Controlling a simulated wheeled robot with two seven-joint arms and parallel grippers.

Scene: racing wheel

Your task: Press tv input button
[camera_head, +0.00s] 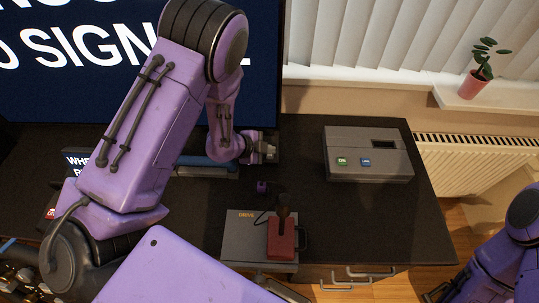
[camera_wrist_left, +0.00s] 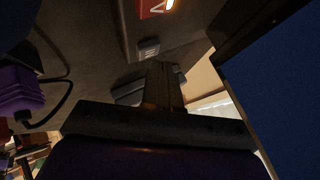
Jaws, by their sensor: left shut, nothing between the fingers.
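The TV (camera_head: 262,95) fills the upper left of the head view, its dark blue screen showing white "NO SIGNAL" lettering, partly hidden by my left arm. My left gripper (camera_head: 270,150) is shut and empty, near the screen's lower right corner. In the left wrist view its closed fingers (camera_wrist_left: 163,85) point toward a dark panel (camera_wrist_left: 100,50). That panel bears a small grey raised button (camera_wrist_left: 149,48) and a red label (camera_wrist_left: 155,8) with a white mark. The fingertips appear apart from the button. My right gripper (camera_head: 436,295) barely shows at the lower right; its jaws are unclear.
A grey box (camera_head: 368,168) with green and blue buttons sits right on the dark desk (camera_head: 410,220). A grey console (camera_head: 240,225) with a red lever base (camera_head: 283,240) stands at the front. A small purple object (camera_head: 262,187) lies between. A potted plant (camera_head: 474,84) is on the sill.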

